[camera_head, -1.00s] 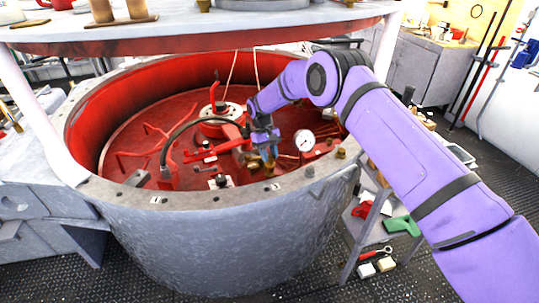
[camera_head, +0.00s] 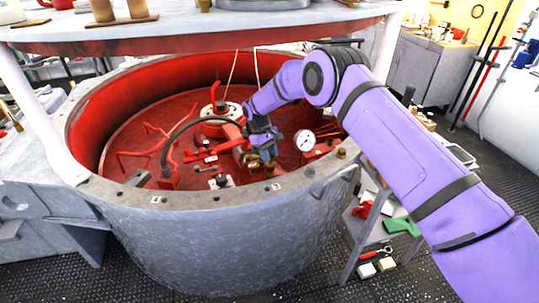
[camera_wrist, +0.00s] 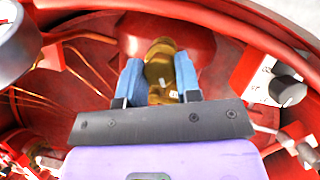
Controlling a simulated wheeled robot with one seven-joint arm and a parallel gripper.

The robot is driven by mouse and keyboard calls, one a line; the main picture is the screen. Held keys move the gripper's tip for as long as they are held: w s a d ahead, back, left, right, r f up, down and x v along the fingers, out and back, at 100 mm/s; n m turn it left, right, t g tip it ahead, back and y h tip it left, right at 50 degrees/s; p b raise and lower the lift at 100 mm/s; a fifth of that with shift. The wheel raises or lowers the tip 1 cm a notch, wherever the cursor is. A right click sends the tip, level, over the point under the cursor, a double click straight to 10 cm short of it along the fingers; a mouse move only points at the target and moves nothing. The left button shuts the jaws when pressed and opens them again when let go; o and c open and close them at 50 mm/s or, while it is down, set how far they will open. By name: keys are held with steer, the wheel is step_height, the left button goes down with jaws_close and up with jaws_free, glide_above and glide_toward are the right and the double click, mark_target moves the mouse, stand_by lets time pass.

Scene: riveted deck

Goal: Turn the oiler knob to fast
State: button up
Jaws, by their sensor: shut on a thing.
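A brass oiler knob (camera_wrist: 160,66) stands upright between the blue fingers of my gripper (camera_wrist: 158,82) in the wrist view. The fingers press on it from both sides, and its lower part is partly hidden by the gripper's dark plate. In the head view, my gripper (camera_head: 265,153) is low inside the red-lined tub, just left of the white dial gauge. The knob is mostly covered by the fingers there. I cannot read any speed marking on the oiler.
The white gauge (camera_head: 304,140) is close on the right of my gripper. A black knob on a white plate (camera_wrist: 287,90) lies to the right in the wrist view. The tub's grey rim (camera_head: 200,196) and the white tabletop (camera_head: 200,27) surround the reach.

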steer(key=o, duration=0.9)
steer(key=v, duration=1)
steer(key=shift+w+r, duration=0.15)
steer(key=shift+r, duration=0.2)
steer(key=shift+a, duration=0.15)
